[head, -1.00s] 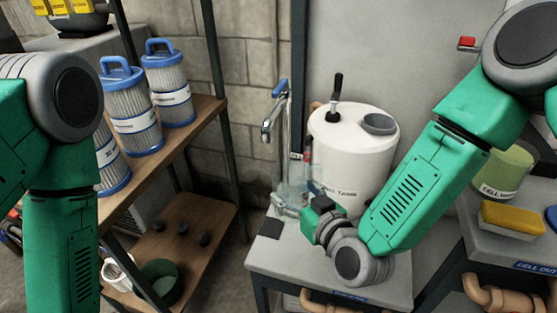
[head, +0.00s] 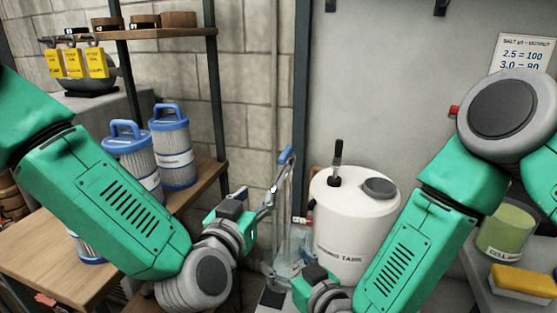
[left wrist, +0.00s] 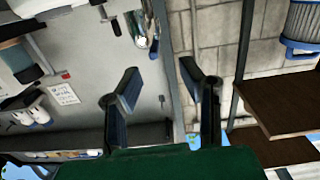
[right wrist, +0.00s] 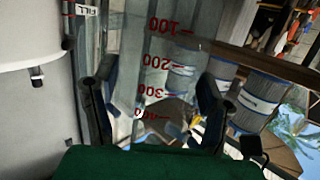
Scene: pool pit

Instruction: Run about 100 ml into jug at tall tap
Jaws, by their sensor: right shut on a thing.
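The tall tap (head: 286,190) is a chrome pipe with a blue lever (head: 286,155) on top, standing left of the white tank. The clear jug (head: 297,247) is low beside the tap. Its wall, with red marks 100 to 400, fills the middle of the right wrist view (right wrist: 150,75). My right gripper (head: 302,275) is shut on the jug. My left gripper (head: 255,200) is beside the tap's spout, below the lever. In the left wrist view its fingers (left wrist: 165,88) are apart with nothing between them. I cannot make out any water level in the jug.
The white tank (head: 350,225) stands close on the right of the tap. A wooden shelf with blue-topped filters (head: 172,155) is behind my left arm. A green-filled tub (head: 503,235) and a yellow sponge (head: 520,280) are at the far right.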

